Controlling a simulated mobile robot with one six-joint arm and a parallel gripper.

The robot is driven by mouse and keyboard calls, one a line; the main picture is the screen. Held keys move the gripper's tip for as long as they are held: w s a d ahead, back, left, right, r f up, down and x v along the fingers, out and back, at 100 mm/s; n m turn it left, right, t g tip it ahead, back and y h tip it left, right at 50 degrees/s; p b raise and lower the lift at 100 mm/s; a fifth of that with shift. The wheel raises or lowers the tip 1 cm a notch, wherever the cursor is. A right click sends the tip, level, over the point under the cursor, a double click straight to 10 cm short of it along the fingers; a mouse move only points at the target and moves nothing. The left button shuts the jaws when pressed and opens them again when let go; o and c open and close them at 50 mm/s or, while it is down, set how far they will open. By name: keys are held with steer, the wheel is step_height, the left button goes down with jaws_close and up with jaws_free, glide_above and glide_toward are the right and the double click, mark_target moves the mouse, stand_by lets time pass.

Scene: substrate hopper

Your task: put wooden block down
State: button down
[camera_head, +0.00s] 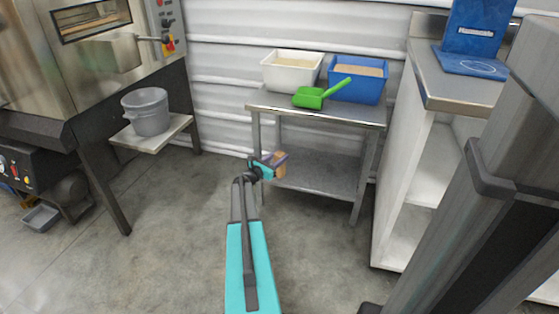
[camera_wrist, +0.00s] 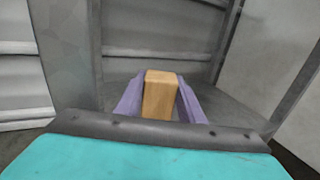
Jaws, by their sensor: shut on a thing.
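My gripper (camera_head: 277,163) is shut on a wooden block (camera_head: 281,166) in front of the grey metal table (camera_head: 318,108). In the head view the block is partly hidden by the gripper and shows below the level of the table top. In the wrist view the tan block (camera_wrist: 160,95) stands between the two purple fingers of my gripper (camera_wrist: 160,98), which touch its sides. Whether anything supports the block from below cannot be told.
A white bin (camera_head: 291,72), a blue bin (camera_head: 357,80) and a green scoop (camera_head: 312,97) are on the table. A grey bucket (camera_head: 147,112) stands on a small shelf (camera_head: 150,139) at left. A white cabinet (camera_head: 393,215) is at right.

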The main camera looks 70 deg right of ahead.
steer(key=shift+f, duration=0.25)
steer(key=c, duration=1.2)
jaws_free()
steer(key=shift+r, duration=0.15)
steer(key=shift+a, duration=0.15)
steer(key=shift+w+a+r, duration=0.1)
steer(key=shift+w+a, duration=0.05)
steer(key=shift+a, duration=0.15)
steer(key=shift+p+v, duration=1.85)
steer(key=shift+v, duration=3.7)
